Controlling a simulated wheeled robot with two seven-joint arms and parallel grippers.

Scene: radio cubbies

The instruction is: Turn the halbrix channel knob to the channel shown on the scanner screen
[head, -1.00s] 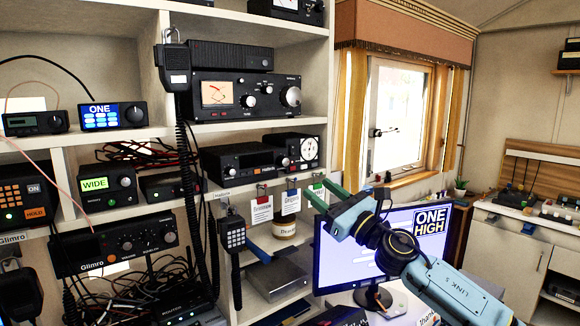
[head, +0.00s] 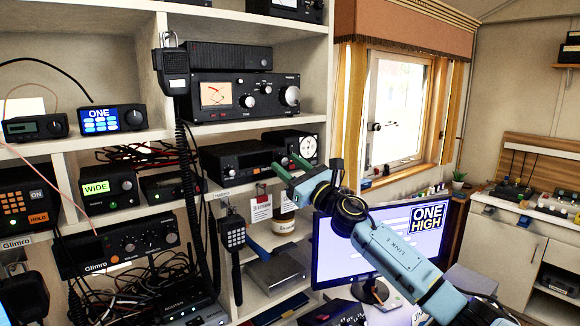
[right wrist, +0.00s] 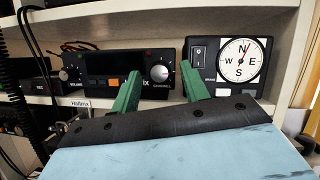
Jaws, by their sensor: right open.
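The halbrix radio (head: 240,160) is a black box on a middle shelf, above a small white label. In the right wrist view the radio (right wrist: 115,75) has orange and grey buttons, a volume knob at its left and a silver channel knob (right wrist: 160,73) at its right. My right gripper (head: 288,163) is open in front of the radio's right end. Its green fingers (right wrist: 160,72) appear on either side of the channel knob, and contact cannot be told. A small blue screen (head: 100,117) at left reads ONE; the monitor (head: 432,216) reads ONE HIGH. Neither is labelled scanner. My left gripper is out of view.
A compass-faced box (right wrist: 240,62) stands close right of the radio. A handheld microphone (head: 175,62) hangs with its cord left of it. A shelf with a large meter radio (head: 240,97) is above. A green WIDE display (head: 95,186) and loose cables are at left.

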